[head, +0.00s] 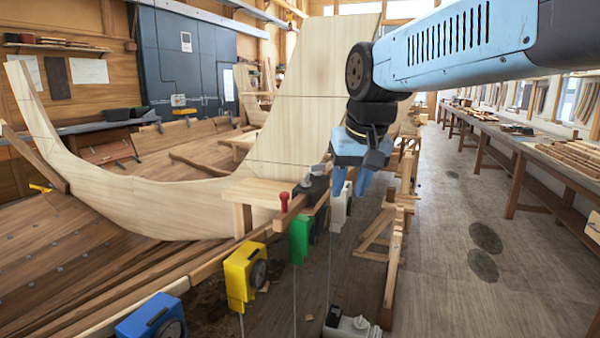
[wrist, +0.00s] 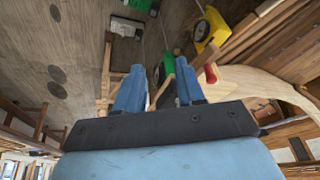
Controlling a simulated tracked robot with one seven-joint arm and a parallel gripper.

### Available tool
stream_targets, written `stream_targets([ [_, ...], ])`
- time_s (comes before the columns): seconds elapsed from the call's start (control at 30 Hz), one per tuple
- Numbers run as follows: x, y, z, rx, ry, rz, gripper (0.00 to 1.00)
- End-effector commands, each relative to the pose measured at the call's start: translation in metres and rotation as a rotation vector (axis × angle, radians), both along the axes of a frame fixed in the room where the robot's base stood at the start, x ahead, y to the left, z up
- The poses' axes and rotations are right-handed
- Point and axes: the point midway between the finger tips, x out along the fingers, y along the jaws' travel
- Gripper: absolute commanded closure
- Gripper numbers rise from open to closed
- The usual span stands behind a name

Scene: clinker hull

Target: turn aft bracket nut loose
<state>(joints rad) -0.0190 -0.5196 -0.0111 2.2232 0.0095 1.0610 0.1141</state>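My gripper (head: 350,185) hangs fingers-down at the aft end of the boat, just right of a dark bracket-like fitting (head: 316,184) on a wooden bar. Its blue fingers are apart with nothing held between them; they also show spread in the wrist view (wrist: 158,90). Part of the bar (wrist: 165,88) shows beyond the gap between the fingers there. A red-topped pin (head: 284,201) stands by the bar, left of the fitting, and shows in the wrist view (wrist: 211,73). I cannot pick out the nut itself; it is too small or hidden.
Yellow (head: 244,275), green (head: 300,238), blue (head: 153,318) and white (head: 341,210) boxes hang along the hull edge. A tall pale wooden piece (head: 315,90) rises behind. A trestle (head: 392,235) stands right of the gripper.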

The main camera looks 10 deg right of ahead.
Motion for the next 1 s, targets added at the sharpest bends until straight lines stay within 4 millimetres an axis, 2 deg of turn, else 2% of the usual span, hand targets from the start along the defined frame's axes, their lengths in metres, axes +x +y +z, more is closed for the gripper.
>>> stream_targets([
  [0.03, 0.017, -0.001, 0.01, 0.008, 0.02, -0.016, 0.62],
  [0.2, 0.067, -0.003, 0.038, 0.032, 0.087, -0.076, 0.62],
  [0.5, 0.158, -0.005, 0.069, 0.057, 0.204, -0.187, 0.62],
  [0.8, 0.245, -0.003, 0.077, 0.059, 0.314, -0.295, 0.62],
  [1.0, 0.28, -0.001, 0.074, 0.054, 0.359, -0.342, 0.62],
])
